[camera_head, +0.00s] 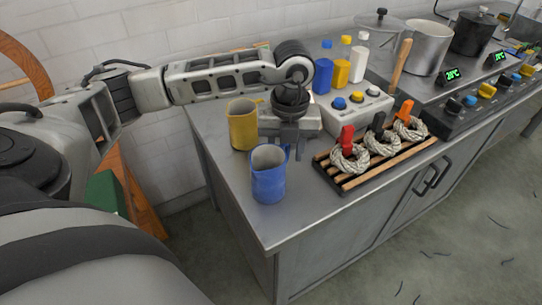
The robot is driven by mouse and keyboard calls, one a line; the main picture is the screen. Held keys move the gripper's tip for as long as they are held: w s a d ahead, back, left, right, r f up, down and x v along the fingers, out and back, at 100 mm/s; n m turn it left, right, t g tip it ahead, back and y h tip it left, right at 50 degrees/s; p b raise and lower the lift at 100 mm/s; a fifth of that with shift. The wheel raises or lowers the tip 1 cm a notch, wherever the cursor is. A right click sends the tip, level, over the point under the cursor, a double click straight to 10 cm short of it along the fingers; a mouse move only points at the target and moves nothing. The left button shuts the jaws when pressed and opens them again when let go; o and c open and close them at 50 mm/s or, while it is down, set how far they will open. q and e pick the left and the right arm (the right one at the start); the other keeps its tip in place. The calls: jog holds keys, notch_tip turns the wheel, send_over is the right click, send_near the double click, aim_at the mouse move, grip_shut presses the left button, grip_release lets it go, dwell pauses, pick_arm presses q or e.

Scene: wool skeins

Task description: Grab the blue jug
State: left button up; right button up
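The blue jug (268,182) stands upright on the metal counter (215,180), near its left front edge, with its open mouth facing up. My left gripper (290,148) points down just behind the jug's upper right side, by its rim and handle. The fingers look close to the handle, but I cannot tell whether they touch it or how far apart they are. The jug hides part of the fingertips. My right gripper is not in view.
A yellow jug (243,128) stands just behind and left of the blue one. On the right, a wooden rack (348,184) holds wool skeins. A white box with knobs (346,109) and several bottles (323,75) stand behind. The counter's front left is clear.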

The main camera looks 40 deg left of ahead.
pick_arm(q)
jog(key=shift+f, duration=0.45)
grip_shut()
jog(key=shift+r, duration=0.2)
jog(key=shift+r, duration=1)
jog(key=s+d+r, duration=0.1)
jog(key=d+r, duration=0.9)
jog(key=d, duration=0.4)
jog(key=shift+r+b, duration=0.3)
jog(key=shift+r, duration=0.05)
dwell(1.4)
